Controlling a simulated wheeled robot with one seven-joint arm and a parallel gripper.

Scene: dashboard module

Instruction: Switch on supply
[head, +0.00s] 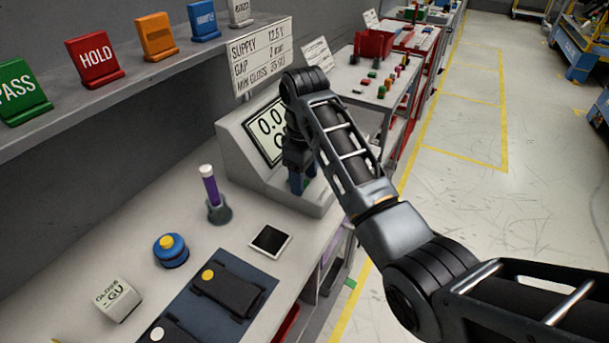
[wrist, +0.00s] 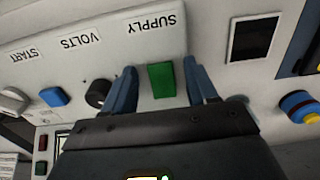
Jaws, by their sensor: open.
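The supply switch is a green rocker (wrist: 161,80) below the label SUPPLY (wrist: 155,23), seen upside down in the wrist view. My gripper (wrist: 162,76) is open, with one blue finger on each side of the green switch. I cannot tell whether the fingers touch it or whether the switch is on. In the head view my gripper (head: 298,184) reaches down at the front of the grey console (head: 238,145). There my arm hides the switch and part of the display (head: 268,127), which shows digits beginning 0.0.
A black knob (wrist: 98,93) and a blue button (wrist: 54,96) sit beside the switch. A card (head: 260,58) reads SUPPLY 12.5 V. A purple tube in a stand (head: 213,195), a blue puck (head: 171,253) and a dark tile (head: 270,241) stand on the bench nearby.

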